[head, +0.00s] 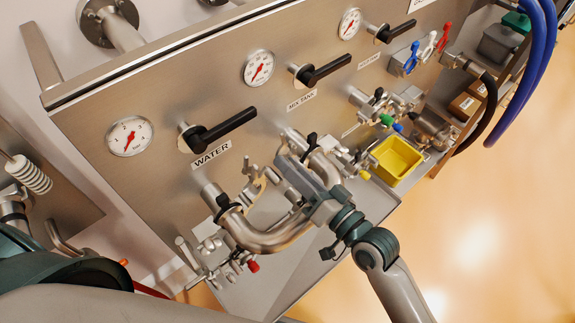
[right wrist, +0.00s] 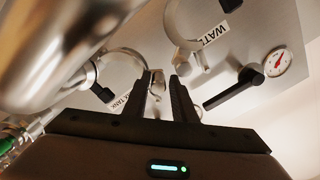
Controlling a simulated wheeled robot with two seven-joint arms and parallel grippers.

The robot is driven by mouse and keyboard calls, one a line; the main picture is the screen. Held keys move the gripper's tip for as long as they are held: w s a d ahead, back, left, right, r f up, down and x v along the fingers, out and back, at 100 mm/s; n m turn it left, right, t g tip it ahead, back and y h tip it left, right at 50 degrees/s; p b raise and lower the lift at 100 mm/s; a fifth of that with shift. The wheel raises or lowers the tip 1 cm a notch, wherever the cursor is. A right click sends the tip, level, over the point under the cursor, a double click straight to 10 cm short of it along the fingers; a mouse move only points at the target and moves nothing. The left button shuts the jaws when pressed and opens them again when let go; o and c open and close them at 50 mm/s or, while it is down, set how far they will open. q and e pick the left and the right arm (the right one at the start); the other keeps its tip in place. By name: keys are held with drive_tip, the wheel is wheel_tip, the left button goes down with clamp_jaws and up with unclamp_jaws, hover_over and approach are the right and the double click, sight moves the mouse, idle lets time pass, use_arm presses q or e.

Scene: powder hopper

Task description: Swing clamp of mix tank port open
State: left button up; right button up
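The U-shaped steel pipe (head: 265,238) runs between the WATER port and the mix tank port. The mix tank port (head: 292,138) lies below the MIX TANK label (head: 301,100), with a black clamp knob (head: 310,143) beside it. My right gripper (head: 287,170) is over the pipe's upper end and hides part of the port. In the right wrist view, the ring of the mix tank clamp (right wrist: 128,58) curves near the fingertips. My right gripper (right wrist: 164,85) has its fingers apart, with a small metal clamp end (right wrist: 157,82) between or just beyond them; contact is unclear. My left gripper is out of view.
The steel panel (head: 95,103) carries gauges and black valve handles (head: 228,126). A yellow bin (head: 394,160) stands right of the ports among fittings and valves. Blue hoses (head: 530,70) hang at upper right. The floor at lower right is clear.

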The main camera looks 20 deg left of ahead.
drive_tip(key=v, duration=0.8)
drive_tip(key=shift+w+d+f, duration=0.1)
drive_tip(key=shift+w+f, duration=0.05)
drive_tip(key=shift+f, duration=0.15)
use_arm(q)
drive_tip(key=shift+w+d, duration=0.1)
use_arm(e)
drive_tip(key=shift+s+d+r, duration=0.1)
drive_tip(key=shift+s+d, duration=0.15)
